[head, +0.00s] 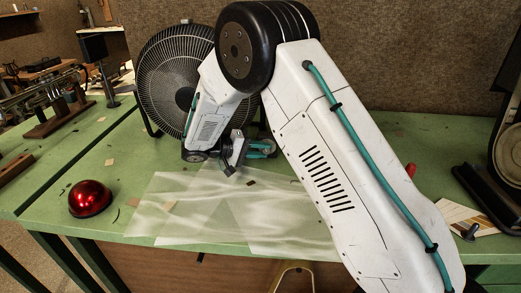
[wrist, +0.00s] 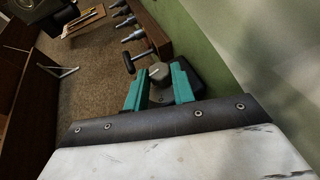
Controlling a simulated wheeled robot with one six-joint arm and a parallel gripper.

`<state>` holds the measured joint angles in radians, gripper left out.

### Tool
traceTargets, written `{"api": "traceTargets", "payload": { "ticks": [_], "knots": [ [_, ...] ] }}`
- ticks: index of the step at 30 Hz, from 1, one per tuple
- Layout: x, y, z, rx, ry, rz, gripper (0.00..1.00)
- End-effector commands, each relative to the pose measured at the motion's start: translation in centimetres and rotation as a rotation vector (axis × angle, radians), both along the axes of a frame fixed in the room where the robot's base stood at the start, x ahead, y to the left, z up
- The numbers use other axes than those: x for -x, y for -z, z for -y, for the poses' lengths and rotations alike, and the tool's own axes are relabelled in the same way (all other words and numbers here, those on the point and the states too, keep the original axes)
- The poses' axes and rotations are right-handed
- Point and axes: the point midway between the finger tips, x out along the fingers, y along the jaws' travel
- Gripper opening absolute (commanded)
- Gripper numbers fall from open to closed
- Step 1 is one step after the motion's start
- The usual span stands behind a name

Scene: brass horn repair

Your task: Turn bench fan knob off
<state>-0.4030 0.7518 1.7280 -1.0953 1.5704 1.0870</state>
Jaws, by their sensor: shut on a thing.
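The bench fan (head: 165,75), with a dark round wire cage, stands at the back of the green bench, partly hidden behind my arm. In the wrist view a grey knob (wrist: 158,72) sits between the two teal fingers of my gripper (wrist: 156,85), beside a dark base (wrist: 188,78). The fingers are shut on the knob, one on each side. My gripper also shows in the head view (head: 262,149), low over the bench to the right of the fan. The knob's pointer or marks are too small to read.
A shiny red dome (head: 90,198) sits at the bench's front left. Clear sheets (head: 215,215) lie across the front middle of the green bench (head: 100,145). A brass horn (head: 40,95) rests at the left. A wooden rack (wrist: 150,30) of tools shows in the wrist view.

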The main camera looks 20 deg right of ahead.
Motion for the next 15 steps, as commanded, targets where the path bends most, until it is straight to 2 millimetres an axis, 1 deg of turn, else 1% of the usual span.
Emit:
{"api": "traceTargets", "payload": {
  "ticks": [7, 15],
  "knots": [
    [-0.04, 0.09, -0.09, 0.047, -0.002, -0.018, 0.02],
    [-0.04, 0.1, -0.06, 0.053, -0.002, -0.021, 0.02]
  ]
}}
